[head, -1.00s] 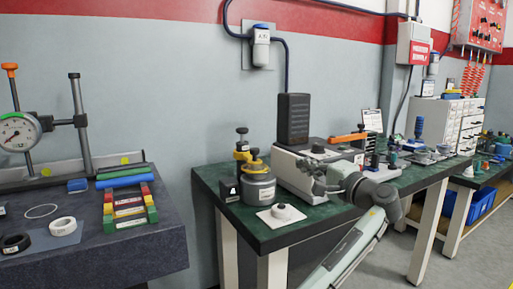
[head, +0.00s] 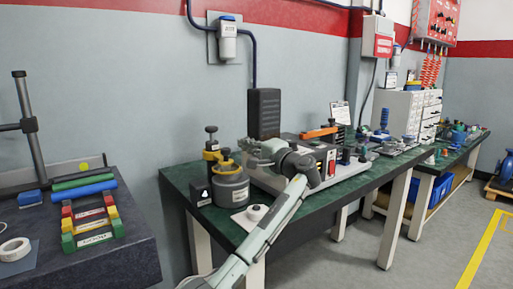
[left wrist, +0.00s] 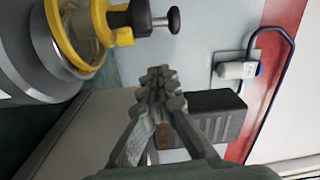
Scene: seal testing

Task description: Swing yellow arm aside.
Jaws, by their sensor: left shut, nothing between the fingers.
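The yellow arm (head: 212,153) is on top of a grey cylindrical pot (head: 231,188) at the left end of the green bench, with a dark knob (head: 211,131) above it. In the left wrist view the yellow arm (left wrist: 101,22) and its yellow ring are at the upper left, with the dark knob (left wrist: 150,17) sticking out to the right. My left gripper (head: 250,150) is shut and empty, just right of the pot's top. In the left wrist view its fingertips (left wrist: 161,78) are together, below the knob and apart from it.
A tall black block (head: 264,113) stands behind my gripper on a pale machine, with an orange lever (head: 320,133) to its right. A white pad (head: 251,217) with a small knob lies before the pot. A dark stone table (head: 110,262) is at the left.

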